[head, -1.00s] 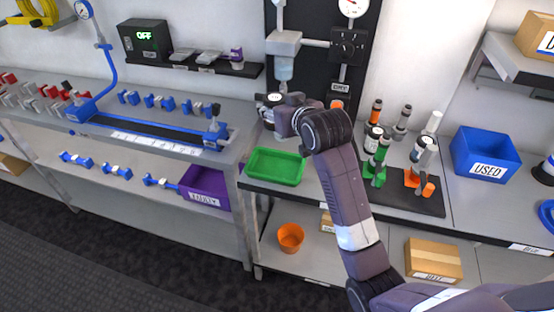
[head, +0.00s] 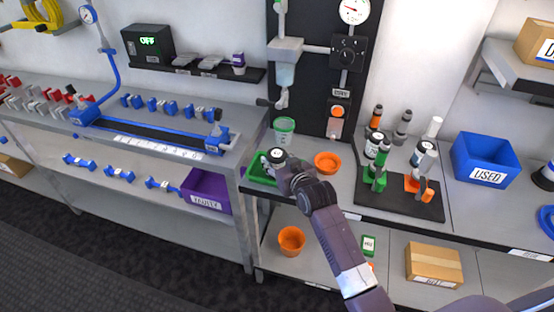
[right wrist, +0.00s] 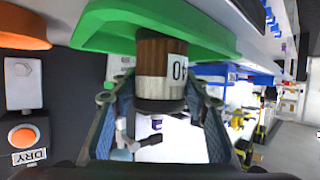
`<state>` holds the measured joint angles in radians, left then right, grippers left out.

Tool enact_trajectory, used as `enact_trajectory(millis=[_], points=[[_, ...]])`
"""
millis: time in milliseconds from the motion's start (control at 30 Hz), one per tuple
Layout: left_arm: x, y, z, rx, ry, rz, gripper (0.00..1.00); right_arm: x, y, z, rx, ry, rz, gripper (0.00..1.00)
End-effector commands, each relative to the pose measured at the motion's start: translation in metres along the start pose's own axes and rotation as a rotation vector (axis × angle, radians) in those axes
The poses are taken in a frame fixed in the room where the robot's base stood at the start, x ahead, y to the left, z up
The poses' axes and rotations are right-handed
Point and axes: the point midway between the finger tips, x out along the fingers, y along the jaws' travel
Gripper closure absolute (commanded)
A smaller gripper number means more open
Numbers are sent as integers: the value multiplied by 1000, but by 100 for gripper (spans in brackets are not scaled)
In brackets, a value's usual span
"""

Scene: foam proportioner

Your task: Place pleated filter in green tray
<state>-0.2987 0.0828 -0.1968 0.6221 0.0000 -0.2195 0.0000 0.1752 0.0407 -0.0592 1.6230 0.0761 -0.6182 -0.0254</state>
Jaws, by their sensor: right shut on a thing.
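The green tray (head: 256,173) sits on the counter at the left end of the right bench. My right gripper (head: 274,165) is at the tray and partly hides it. It is shut on the pleated filter (head: 277,154), a short cylinder with a dark end and a white label. In the right wrist view the filter (right wrist: 160,72) is upright between the two fingers, with a brown body and a "40" label. Its brown end overlaps the green tray (right wrist: 110,28) there; I cannot tell whether it touches the tray floor. My left gripper is out of view.
A green-rimmed tub (head: 284,130) stands behind the tray and an orange bowl (head: 328,162) to its right. A dark rack (head: 400,200) of bottles and holders is further right, then a blue bin (head: 485,158). An orange bucket (head: 291,240) is on the lower shelf.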

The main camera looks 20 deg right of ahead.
Motion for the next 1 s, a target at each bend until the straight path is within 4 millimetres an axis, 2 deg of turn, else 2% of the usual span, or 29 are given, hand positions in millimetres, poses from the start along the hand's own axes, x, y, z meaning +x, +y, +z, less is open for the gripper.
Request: enact_trajectory(millis=[367, 400, 533, 867, 1000], points=[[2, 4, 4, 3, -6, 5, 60, 2, 0, 3, 0, 1, 0, 84], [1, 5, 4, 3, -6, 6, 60, 2, 0, 3, 0, 0, 0, 53], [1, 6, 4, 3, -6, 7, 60, 1, 0, 3, -1, 0, 0, 40], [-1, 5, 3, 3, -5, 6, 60, 0, 0, -2, -1, 2, 0, 40], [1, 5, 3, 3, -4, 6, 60, -10, 0, 0, -1, 1, 0, 40]])
